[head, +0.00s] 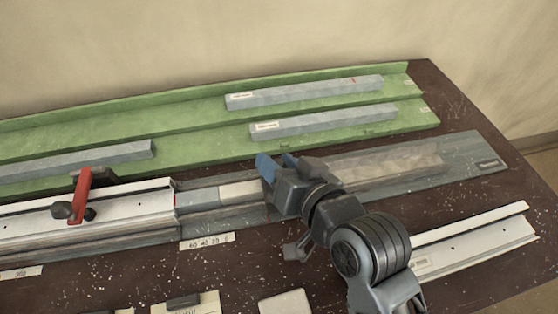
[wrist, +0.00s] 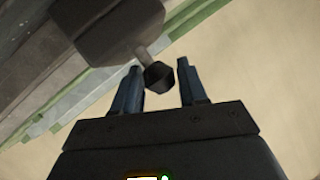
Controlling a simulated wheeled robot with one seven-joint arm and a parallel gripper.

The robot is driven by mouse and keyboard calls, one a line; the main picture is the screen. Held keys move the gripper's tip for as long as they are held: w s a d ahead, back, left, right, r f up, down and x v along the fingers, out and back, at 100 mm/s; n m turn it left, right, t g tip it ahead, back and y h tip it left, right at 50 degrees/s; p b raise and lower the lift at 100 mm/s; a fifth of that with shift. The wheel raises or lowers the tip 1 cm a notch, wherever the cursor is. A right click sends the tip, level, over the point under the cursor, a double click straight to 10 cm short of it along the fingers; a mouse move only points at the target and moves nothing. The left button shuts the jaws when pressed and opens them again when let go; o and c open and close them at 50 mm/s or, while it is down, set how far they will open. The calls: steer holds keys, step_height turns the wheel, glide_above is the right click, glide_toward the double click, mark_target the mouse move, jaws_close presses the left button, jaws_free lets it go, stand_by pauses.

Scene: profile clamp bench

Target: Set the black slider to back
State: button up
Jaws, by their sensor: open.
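A small black piece (head: 183,300) lies on a pale card (head: 207,306) with dark lettering at the near edge in the head view. It looks like the black slider, but the card is cut off and I cannot read its positions. My gripper (head: 275,168) is over the bench rail, well behind and right of that card. Its blue fingers (wrist: 158,85) are apart in the wrist view. A black knob (wrist: 158,75) on a short stem shows between the fingertips, joined to a dark block (wrist: 105,25); I cannot tell what it belongs to or whether they touch.
A red-handled clamp (head: 82,195) stands on a white rail (head: 130,205) at left. A green tray (head: 190,145) with grey bars lies at the back. Another white profile (head: 475,242) lies at the right. A number strip (head: 207,241) is in front of the rail.

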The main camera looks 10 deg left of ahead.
steer(key=shift+c, duration=0.3)
jaws_close()
steer(key=w+d, duration=0.1)
steer(key=d, duration=0.3)
steer(key=w+d+b, duration=0.1)
steer(key=w+d, duration=0.1)
steer(key=d, duration=0.3)
steer(key=w+d+b, duration=0.1)
steer(key=d, duration=0.4)
steer(key=shift+w, duration=0.25)
steer(key=shift+o, duration=0.3)
jaws_free()
